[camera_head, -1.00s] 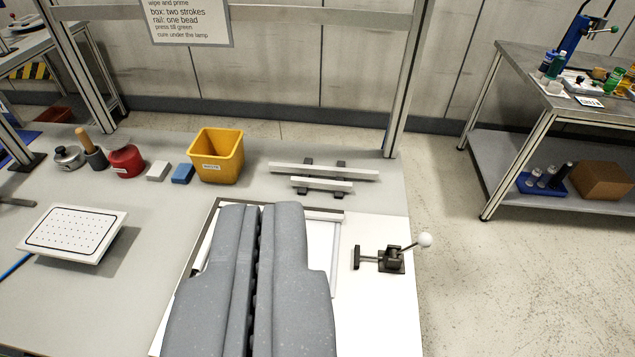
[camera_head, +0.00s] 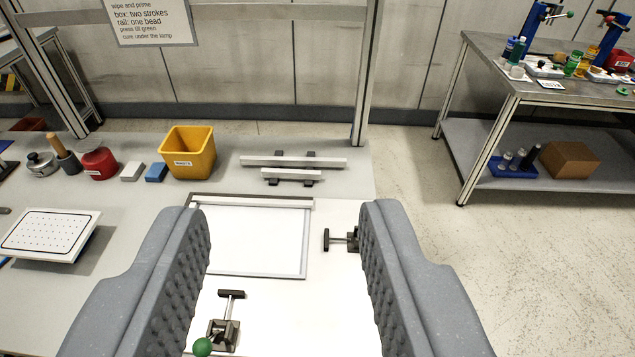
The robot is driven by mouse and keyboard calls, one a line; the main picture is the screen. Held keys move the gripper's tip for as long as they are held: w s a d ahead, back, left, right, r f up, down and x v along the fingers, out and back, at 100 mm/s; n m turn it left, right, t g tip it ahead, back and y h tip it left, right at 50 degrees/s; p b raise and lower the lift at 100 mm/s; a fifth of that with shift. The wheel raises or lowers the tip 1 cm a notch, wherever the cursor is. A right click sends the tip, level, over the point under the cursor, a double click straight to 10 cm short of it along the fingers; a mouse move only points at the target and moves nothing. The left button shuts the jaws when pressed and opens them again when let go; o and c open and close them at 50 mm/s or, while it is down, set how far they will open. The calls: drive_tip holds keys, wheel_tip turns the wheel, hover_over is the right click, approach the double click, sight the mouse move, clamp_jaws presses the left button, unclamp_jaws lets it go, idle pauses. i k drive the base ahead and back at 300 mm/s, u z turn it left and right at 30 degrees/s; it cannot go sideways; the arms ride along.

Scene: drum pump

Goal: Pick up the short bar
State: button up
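The short bar (camera_head: 291,174) is a pale, thin bar lying across two dark supports (camera_head: 309,181) at the back right of the bench. A longer pale bar (camera_head: 293,161) lies parallel just behind it on the same supports. My gripper (camera_head: 288,225) is open and empty, its two grey padded fingers spread wide in the foreground. The fingers are nearer the camera than both bars and touch neither. Both bars are in full view between and beyond the fingertips.
A yellow bin (camera_head: 188,153) stands left of the bars. A white framed panel (camera_head: 255,240) lies between my fingers, with a dark clamp (camera_head: 341,240) at its right and a green-knobbed clamp (camera_head: 224,330) in front.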

sight(291, 174)
drive_tip(key=z, duration=0.65)
drive_tip(key=k, duration=1)
drive_tip(key=z, duration=1.2)
drive_tip(key=i, duration=1.6)
drive_tip(key=u, duration=0.35)
drive_tip(key=i, duration=1.5)
drive_tip(key=u, duration=1.45)
drive_tip(key=i, duration=1.1)
drive_tip(key=u, duration=0.65)
drive_tip(key=k, duration=0.75)
drive_tip(key=u, duration=0.2)
